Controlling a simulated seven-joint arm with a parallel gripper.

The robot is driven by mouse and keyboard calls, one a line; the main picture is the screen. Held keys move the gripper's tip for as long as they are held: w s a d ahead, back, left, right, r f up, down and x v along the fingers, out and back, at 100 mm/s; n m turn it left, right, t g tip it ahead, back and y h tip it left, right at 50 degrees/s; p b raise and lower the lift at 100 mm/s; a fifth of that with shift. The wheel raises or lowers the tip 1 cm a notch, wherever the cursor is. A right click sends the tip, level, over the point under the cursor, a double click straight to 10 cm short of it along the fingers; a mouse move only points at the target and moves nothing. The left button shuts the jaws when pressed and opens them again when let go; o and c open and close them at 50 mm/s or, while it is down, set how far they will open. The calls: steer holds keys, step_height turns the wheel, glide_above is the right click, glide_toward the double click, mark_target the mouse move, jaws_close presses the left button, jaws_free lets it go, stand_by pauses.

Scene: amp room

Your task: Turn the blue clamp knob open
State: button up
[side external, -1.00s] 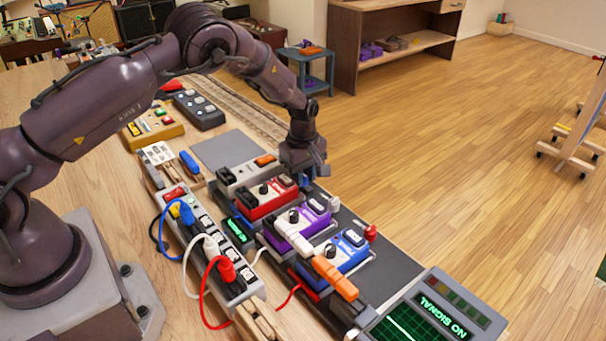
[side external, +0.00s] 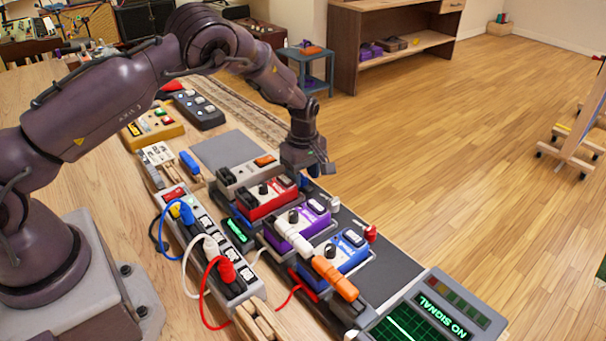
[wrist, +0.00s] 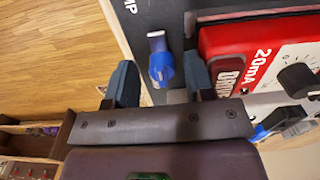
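The blue clamp knob (wrist: 162,68) shows in the wrist view as a blue round body with a pale grey bar across its top end. It sits on a dark board beside the red pedal (wrist: 235,65). My gripper (wrist: 158,66) is open, with one dark finger on each side of the knob. Gaps show between the fingers and the knob, wider on the left. In the side external view my gripper (side external: 308,168) points down at the far edge of the board, behind the red pedal (side external: 268,197). The knob is largely hidden there.
A purple pedal (side external: 303,222) and a blue pedal (side external: 343,251) stand nearer on the board. A power strip (side external: 210,240) with coloured plugs lies to the left. A monitor (side external: 425,312) reads NO SIGNAL. Open floor lies right of the table.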

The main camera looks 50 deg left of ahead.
mark_target(303, 174)
steer(key=shift+s, duration=0.1)
steer(key=shift+r, duration=4)
